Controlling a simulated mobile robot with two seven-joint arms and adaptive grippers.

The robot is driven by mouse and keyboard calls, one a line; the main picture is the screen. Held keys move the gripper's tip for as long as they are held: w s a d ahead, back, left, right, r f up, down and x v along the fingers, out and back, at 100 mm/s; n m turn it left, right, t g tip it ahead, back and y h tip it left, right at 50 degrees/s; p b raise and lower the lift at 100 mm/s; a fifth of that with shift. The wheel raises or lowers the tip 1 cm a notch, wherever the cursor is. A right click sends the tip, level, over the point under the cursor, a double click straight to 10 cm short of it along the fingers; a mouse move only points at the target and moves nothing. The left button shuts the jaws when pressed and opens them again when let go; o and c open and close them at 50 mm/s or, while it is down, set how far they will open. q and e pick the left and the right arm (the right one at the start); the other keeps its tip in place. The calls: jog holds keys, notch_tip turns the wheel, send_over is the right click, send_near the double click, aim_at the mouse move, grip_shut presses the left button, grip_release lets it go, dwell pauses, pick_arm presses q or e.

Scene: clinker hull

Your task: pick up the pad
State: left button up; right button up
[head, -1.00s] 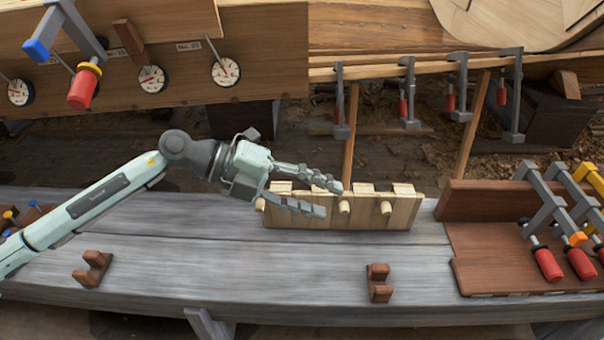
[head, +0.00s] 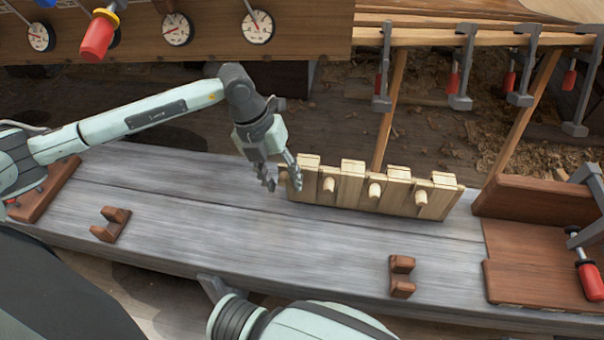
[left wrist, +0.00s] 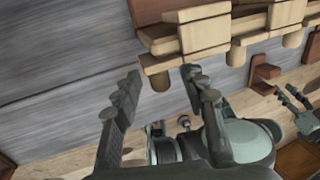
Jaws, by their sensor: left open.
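A pale wooden rack (head: 345,190) with round pegs stands at the back edge of the grey plank. Several pale block-like pieces (head: 308,160) are set along its top; I cannot tell which one is the pad. My left gripper (head: 280,180) is open at the rack's left end, its fingers pointing down. In the left wrist view, the open left gripper (left wrist: 160,80) has its fingertips on either side of a peg end (left wrist: 160,81), near a pale block (left wrist: 204,32). Contact cannot be told. Part of my right gripper (left wrist: 292,102) seems to show there, small and unclear.
Two brown cradles (head: 111,224) (head: 402,275) stand on the grey plank (head: 240,225), which is mostly clear between them. A brown tray (head: 540,262) with a red-handled clamp (head: 590,280) lies at the right. Grey clamps (head: 463,70) hang from the hull behind.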

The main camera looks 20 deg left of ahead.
pick_arm(q)
jog(key=shift+f, duration=0.2)
grip_shut()
jog(key=shift+r, duration=0.15)
dwell(0.4)
